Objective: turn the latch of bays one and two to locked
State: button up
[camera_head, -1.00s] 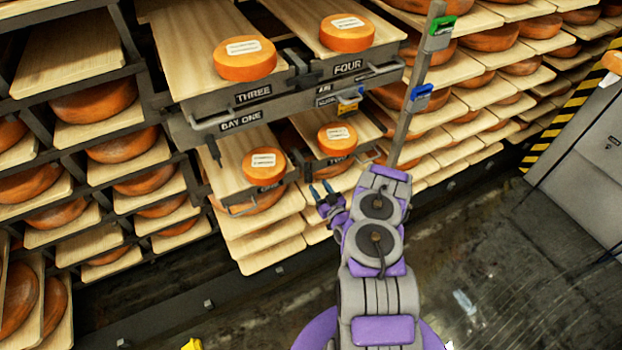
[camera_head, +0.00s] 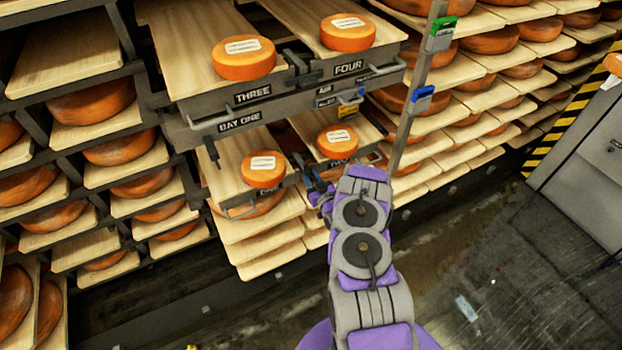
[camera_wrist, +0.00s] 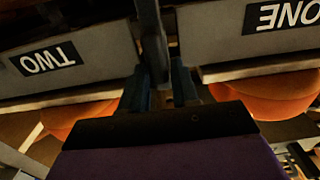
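In the head view, drawer ONE (camera_head: 232,190) and drawer TWO (camera_head: 309,140) sit side by side in the lower row, each holding an orange cheese wheel. My gripper (camera_head: 317,187) is at the gap between their fronts and partly hidden by my arm. In the wrist view, the labels TWO (camera_wrist: 42,58) and ONE (camera_wrist: 290,15) appear upside down. A dark upright bar (camera_wrist: 151,45), seemingly the latch, stands between the fronts. My gripper's two fingers (camera_wrist: 158,88) are apart, one on each side of the bar's end; contact cannot be told.
Drawers THREE (camera_head: 205,105) and FOUR (camera_head: 385,75) with cheese wheels are above. A grey post (camera_head: 412,115) with green and blue clips stands right of the drawers. Cheese shelves fill both sides. A grey cabinet (camera_head: 590,150) is at right; the floor (camera_head: 490,270) before it is open.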

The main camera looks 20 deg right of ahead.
grip_shut()
jog(key=shift+d, duration=0.1)
jog(key=m, duration=0.3)
jog(key=d+m, duration=0.1)
jog(key=m, duration=0.3)
jog(key=d+f+m+b, duration=0.1)
jog(key=m, duration=0.6)
jog(key=shift+d+f+m, duration=0.15)
jog(key=shift+f+m, duration=0.15)
jog(key=shift+f, duration=0.05)
jog(key=shift+f+m+b, duration=0.2)
jog(key=shift+m, duration=0.65)
jog(key=shift+f+m+b, duration=0.15)
jog(key=shift+m+b, duration=0.05)
jog(key=shift+m, duration=0.65)
